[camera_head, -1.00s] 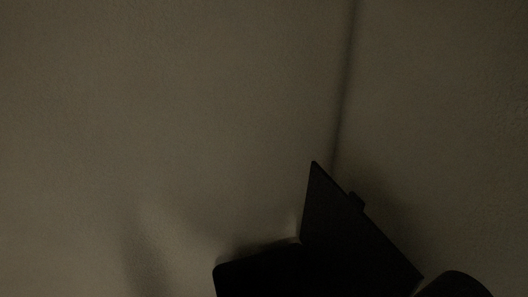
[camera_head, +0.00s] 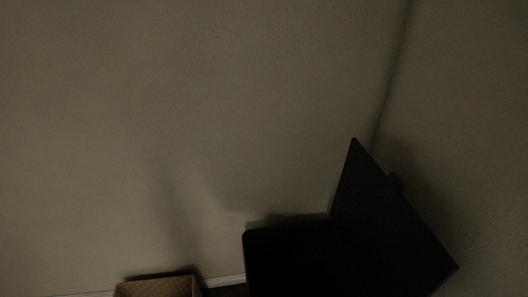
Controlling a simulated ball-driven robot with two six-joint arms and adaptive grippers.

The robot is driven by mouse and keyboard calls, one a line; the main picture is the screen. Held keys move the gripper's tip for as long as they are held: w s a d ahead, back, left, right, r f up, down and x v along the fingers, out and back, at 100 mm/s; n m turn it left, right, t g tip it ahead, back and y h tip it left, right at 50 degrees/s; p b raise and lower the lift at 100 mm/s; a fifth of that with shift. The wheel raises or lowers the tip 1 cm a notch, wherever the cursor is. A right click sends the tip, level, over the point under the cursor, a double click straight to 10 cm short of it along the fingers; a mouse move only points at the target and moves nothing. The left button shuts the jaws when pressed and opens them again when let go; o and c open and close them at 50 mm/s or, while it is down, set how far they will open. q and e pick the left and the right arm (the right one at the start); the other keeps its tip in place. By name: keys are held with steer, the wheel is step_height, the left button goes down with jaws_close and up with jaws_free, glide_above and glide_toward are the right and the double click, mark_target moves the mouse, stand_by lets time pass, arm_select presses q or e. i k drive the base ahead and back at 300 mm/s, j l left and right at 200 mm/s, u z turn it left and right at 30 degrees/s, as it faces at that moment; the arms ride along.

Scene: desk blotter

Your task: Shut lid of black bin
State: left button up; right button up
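The black bin (camera_head: 285,262) stands at the lower middle right of the head view, near the corner of the walls, and its lower part is cut off by the picture edge. Its lid (camera_head: 385,225) is open, standing up and tilted on the bin's right side. The scene is very dark, so the bin's inside is hard to make out. Neither of my grippers is in view.
A brown patterned box (camera_head: 158,287) shows at the bottom edge, left of the bin. Plain walls (camera_head: 120,130) fill most of the view and meet at a corner behind the lid. A pale baseboard (camera_head: 226,280) runs between box and bin.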

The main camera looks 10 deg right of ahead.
mark_target(392, 252)
steer(key=k+j, duration=0.35)
steer(key=k, duration=0.15)
steer(key=k+j, duration=0.35)
steer(key=k, duration=0.2)
steer(key=k+j, duration=0.35)
steer(key=k, duration=0.15)
